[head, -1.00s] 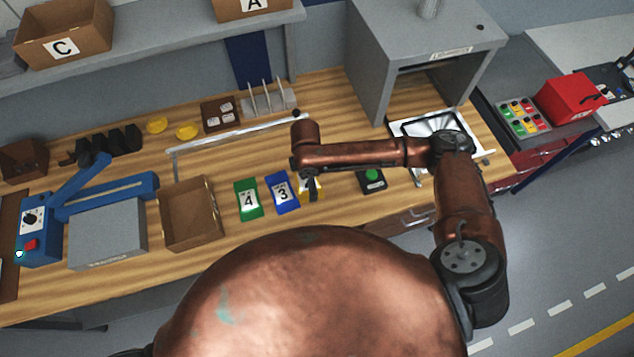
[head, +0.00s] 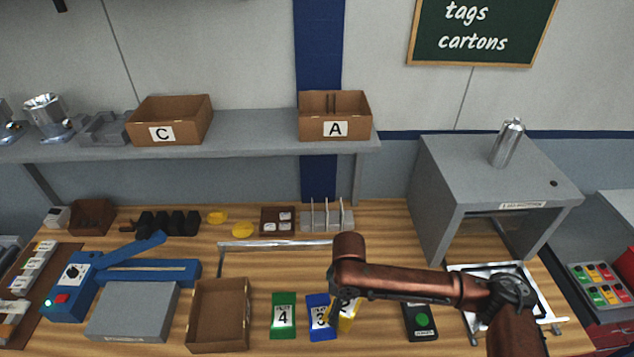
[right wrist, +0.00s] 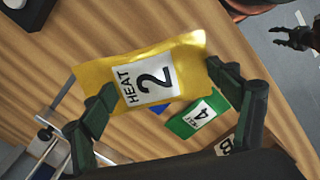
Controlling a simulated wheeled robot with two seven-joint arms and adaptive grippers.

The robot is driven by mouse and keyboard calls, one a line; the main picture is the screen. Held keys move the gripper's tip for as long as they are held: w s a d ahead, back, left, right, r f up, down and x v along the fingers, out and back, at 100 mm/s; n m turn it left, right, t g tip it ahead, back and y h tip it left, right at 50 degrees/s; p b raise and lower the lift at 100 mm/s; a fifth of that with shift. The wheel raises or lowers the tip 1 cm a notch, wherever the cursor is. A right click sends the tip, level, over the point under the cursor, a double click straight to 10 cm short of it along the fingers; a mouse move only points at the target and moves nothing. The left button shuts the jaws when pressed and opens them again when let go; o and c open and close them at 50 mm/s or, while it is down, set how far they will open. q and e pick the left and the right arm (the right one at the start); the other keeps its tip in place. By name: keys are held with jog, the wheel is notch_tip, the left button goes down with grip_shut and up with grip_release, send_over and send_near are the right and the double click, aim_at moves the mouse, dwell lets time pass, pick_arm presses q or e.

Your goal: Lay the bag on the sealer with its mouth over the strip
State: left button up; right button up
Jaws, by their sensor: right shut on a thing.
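A yellow bag (head: 347,316) marked HEAT 2 is in my right gripper (head: 341,304), mostly hidden behind my arm in the head view. In the right wrist view my right gripper (right wrist: 163,92) has its dark fingers at both sides of the yellow bag (right wrist: 145,78), which appears raised above the table. The blue sealer (head: 75,285) stands at the left with its lever arm (head: 135,258) raised over the blue bar (head: 160,271). A grey platform (head: 132,311) lies in front of it. My left gripper (right wrist: 294,38) shows small at the upper right of the right wrist view.
A green bag 4 (head: 283,316) and blue bag 3 (head: 318,322) lie on the table. An open carton (head: 219,343) stands between the bags and the sealer. A black box with a green button (head: 421,321) is at right. A metal rail (head: 275,244) runs behind.

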jog(key=w+d+r+m+b, duration=0.2)
jog(key=d+m, duration=0.4)
jog(key=w+d+r+m+b, duration=0.2)
jog(key=d+r+m, duration=0.1)
jog(key=d+m, duration=0.35)
jog(key=s, duration=0.1)
jog(key=s+r, duration=0.2)
jog(key=s, duration=0.1)
jog(key=shift+d+r, duration=0.1)
jog(key=shift+d, duration=0.2)
